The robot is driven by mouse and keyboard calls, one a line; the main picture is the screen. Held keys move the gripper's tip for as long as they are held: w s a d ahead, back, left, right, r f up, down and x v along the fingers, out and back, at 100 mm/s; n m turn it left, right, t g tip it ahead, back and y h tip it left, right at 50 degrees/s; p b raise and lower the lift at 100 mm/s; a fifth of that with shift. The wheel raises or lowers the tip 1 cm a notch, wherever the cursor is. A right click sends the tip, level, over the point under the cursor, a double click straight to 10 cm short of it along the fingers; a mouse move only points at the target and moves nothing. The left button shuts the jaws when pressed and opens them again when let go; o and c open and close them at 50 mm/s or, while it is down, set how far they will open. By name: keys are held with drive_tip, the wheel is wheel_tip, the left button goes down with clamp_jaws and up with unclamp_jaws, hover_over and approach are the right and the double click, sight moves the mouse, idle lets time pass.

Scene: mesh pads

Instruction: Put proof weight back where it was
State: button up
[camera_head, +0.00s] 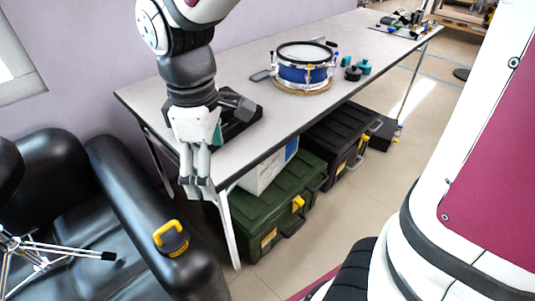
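My gripper (197,188) points down just off the near left end of the grey table (225,80). Its fingers look close together, and I see nothing between them; the angle does not show clearly whether they are open or shut. I cannot tell for sure which thing is the proof weight. A yellow-handled object with a dark base (171,239) sits on the black armrest, below and left of my gripper. Small teal (364,67) and black (352,73) knobbed pieces stand beside the drum. A bit of teal (217,134) shows behind my gripper, mostly hidden.
A black tray-like object (243,117) lies on the table behind my gripper. A blue drum (303,68) stands mid-table. Green (268,208) and black (335,140) cases and a white box (266,170) sit below. A black armchair (135,205) is at left.

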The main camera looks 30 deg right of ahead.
drive_tip(key=s+d+r+m, duration=0.2)
drive_tip(key=s+d+m, duration=0.2)
drive_tip(key=s, duration=0.6)
drive_tip(key=s+d+r+m, duration=0.2)
drive_tip(key=s+d+m, duration=0.3)
drive_tip(key=s, duration=0.5)
drive_tip(key=m, duration=0.2)
drive_tip(key=shift+d+r+m+t, duration=0.15)
drive_tip(key=shift+r+m+t, duration=0.15)
drive_tip(key=shift+r+t, duration=0.1)
drive_tip(key=shift+w, duration=0.1)
wheel_tip(320, 180, up, 21)
drive_tip(key=t+p, duration=0.3)
drive_tip(key=p, duration=1.6)
drive_tip(key=shift+r+p, duration=0.2)
drive_tip(key=shift+p, duration=0.15)
